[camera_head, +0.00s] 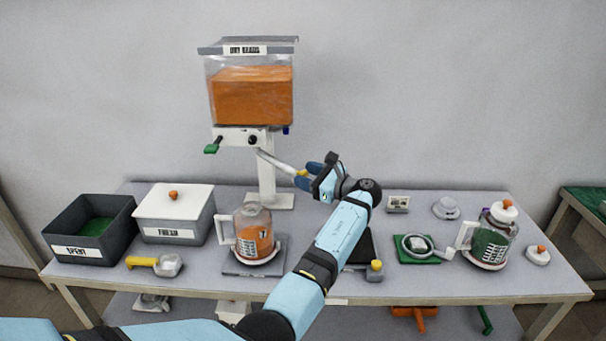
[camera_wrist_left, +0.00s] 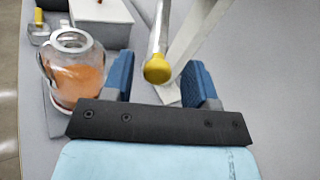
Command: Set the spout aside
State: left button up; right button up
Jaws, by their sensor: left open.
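The spout (camera_head: 277,162) is a grey tube with a yellow end. It slants down to the right from below the bean dispenser (camera_head: 251,95), and its upper end appears to meet the dispenser's base. My left gripper (camera_head: 309,173) is open at the yellow end. In the left wrist view the spout (camera_wrist_left: 161,30) comes in from the top, and its yellow end lies between the two blue fingers of my gripper (camera_wrist_left: 160,78), with gaps on both sides. My right gripper is not in view.
A jar with orange contents (camera_head: 254,234) stands on a grey pad below the spout. A white-lidded box (camera_head: 173,207) and an open dark bin (camera_head: 88,226) are at the left. A green-filled jar (camera_head: 493,237) and a green mat (camera_head: 420,257) are at the right.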

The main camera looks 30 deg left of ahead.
pick_arm(q)
jog(key=s+d, duration=0.1)
jog(key=d, duration=1.1)
jog(key=shift+b, duration=0.35)
